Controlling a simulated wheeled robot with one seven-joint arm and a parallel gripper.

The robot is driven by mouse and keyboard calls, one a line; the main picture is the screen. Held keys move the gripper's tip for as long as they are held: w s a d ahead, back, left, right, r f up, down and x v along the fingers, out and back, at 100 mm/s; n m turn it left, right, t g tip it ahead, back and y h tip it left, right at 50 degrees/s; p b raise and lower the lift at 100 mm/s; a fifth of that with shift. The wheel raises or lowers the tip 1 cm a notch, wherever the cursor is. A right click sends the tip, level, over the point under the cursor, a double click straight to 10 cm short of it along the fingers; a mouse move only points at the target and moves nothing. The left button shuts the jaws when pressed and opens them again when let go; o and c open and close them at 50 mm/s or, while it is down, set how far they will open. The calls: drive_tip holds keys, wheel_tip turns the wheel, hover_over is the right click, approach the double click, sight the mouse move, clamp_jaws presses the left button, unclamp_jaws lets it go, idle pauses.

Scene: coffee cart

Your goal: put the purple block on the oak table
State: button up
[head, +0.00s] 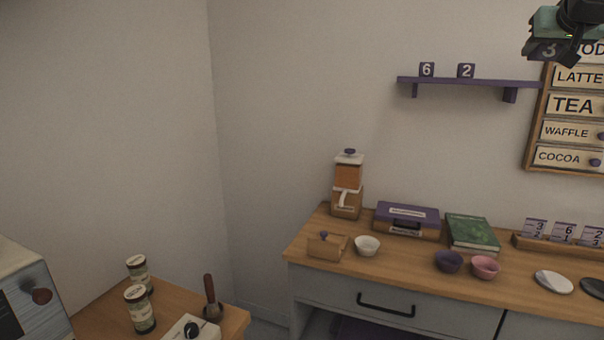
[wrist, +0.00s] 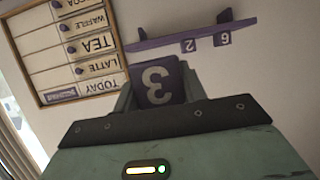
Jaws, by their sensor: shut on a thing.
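My gripper (head: 556,40) is at the top right of the head view, high up in front of the wall and the menu board. It is shut on the purple block (head: 545,51), which carries a white 3. The block also shows between the fingers in the wrist view (wrist: 158,83), its number upside down there. A low wooden table (head: 92,309), perhaps the oak table, is at the bottom left of the head view, far from my gripper. A wood-topped cabinet (head: 321,227) stands at the centre and right.
The low table holds two jars (head: 141,309), a dark-handled tool (head: 211,300) and a white box (head: 190,328). A purple shelf (head: 480,82) bears blocks 6 (head: 427,69) and 2 (head: 466,71). The cabinet top holds a grinder (head: 347,186), bowls (head: 367,246) and a green book (head: 472,232).

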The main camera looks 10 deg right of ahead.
drive_tip(key=a+f+n+y, duration=0.2)
drive_tip(key=a+f, duration=0.7)
drive_tip(key=f, duration=1.1)
drive_tip(key=a+f+n+t+y, duration=0.1)
drive_tip(key=a+f, duration=0.8)
drive_tip(key=f, duration=1.2)
drive_tip(key=s+a+f+n+y, duration=0.1)
drive_tip(key=a+f, duration=0.9)
drive_tip(key=f, duration=1)
drive_tip(key=n+y, duration=0.1)
drive_tip(key=y, duration=0.1)
drive_tip(key=shift+f+n+y, duration=0.3)
drive_tip(key=shift+f, duration=0.05)
drive_tip(key=shift+r+t, duration=0.1)
drive_tip(key=shift+t, duration=0.2)
